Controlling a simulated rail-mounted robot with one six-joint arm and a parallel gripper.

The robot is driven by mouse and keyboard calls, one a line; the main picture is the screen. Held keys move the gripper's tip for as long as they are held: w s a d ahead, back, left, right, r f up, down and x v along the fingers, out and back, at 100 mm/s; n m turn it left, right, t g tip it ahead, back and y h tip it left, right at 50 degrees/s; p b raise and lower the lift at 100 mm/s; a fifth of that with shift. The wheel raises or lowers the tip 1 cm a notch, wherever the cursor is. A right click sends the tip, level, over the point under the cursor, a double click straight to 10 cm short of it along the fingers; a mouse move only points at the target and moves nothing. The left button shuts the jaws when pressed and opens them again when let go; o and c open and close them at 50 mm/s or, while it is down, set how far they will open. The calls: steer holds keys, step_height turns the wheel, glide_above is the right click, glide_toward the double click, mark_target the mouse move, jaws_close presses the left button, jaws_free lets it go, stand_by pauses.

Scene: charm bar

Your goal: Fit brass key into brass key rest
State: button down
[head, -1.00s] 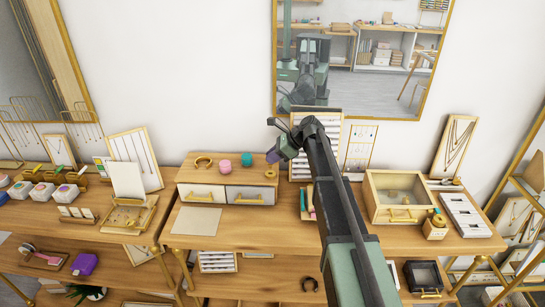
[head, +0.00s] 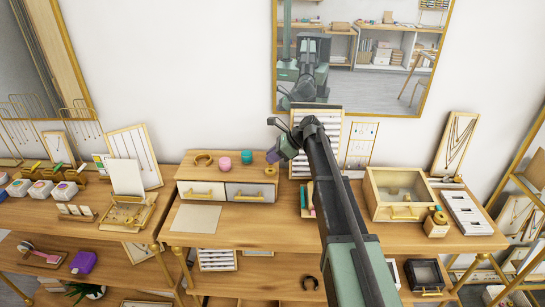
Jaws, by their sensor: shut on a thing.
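A small brass-coloured piece (head: 270,171) shows just below the gripper, at the right end of the chest top. I cannot tell whether it is the brass key rest. My arm hides the middle of the table.
A white slotted display (head: 299,155) stands behind. A glass-topped box (head: 398,193) is on the right. A flat mat (head: 198,219) lies in front.

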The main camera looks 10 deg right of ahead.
steer(key=shift+f, duration=0.2)
stand_by(0.5)
steer(key=shift+f+b, duration=0.3)
steer(key=shift+b, duration=0.2)
steer(key=shift+f+b, duration=0.75)
steer(key=c, duration=1.1)
jaws_free()
steer(key=shift+r, duration=0.1)
steer(key=p+v, duration=0.7)
steer(key=v, duration=0.4)
steer(key=shift+a, duration=0.1)
